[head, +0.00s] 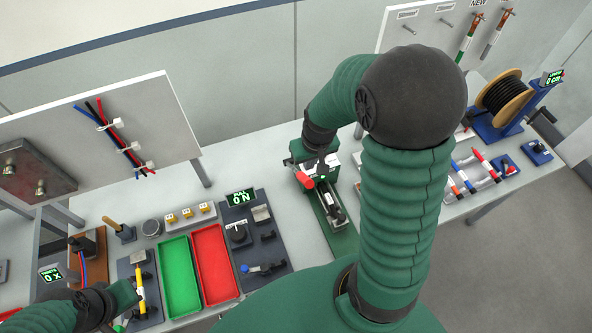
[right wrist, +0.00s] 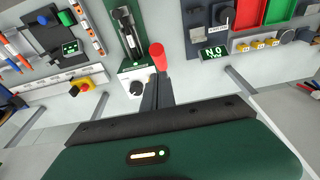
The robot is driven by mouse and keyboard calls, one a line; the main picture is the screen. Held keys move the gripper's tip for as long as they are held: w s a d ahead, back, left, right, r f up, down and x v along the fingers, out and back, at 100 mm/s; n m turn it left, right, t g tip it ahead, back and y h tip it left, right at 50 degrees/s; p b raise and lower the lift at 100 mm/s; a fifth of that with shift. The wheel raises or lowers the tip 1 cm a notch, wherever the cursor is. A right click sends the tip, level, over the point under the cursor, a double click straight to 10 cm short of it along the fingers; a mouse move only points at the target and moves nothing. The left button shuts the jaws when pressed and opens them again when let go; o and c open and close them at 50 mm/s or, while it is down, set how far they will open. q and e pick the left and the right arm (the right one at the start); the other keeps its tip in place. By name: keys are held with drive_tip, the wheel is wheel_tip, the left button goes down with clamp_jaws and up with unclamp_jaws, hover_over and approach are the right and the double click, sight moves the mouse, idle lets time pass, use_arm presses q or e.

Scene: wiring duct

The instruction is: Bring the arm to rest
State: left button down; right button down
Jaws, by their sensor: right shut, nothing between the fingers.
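My right arm rises at the right of the head view and bends over to the left. Its gripper (head: 309,172) hangs over the green bench press (head: 338,215). In the right wrist view the two dark fingers (right wrist: 157,84) are shut together with nothing between them. The red handle (right wrist: 158,57) of the press appears just beyond the fingertips; I cannot tell whether they touch. My left gripper (head: 130,296) is at the lower left, near a yellow-handled tool (head: 141,288); its fingers are not clear.
A green tray (head: 180,280) and a red tray (head: 214,265) lie left of the press. A grey board (head: 262,238) carries a display reading 0 N. A wire spool (head: 503,97) stands far right. A panel with cables (head: 118,135) stands at the back left.

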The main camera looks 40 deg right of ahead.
drive_tip(key=shift+f, duration=0.1)
drive_tip(key=s+a+f+n+b, duration=0.1)
drive_tip(key=s+a+f+b, duration=0.1)
drive_tip(key=a+f+b, duration=0.5)
drive_tip(key=s+a+f+n+b, duration=0.2)
drive_tip(key=a+f+b, duration=0.4)
drive_tip(key=f+b, duration=0.7)
drive_tip(key=shift+s+a+f+n+y+b, duration=0.25)
drive_tip(key=shift+a+n+y+b, duration=0.1)
drive_tip(key=shift+b, duration=0.9)
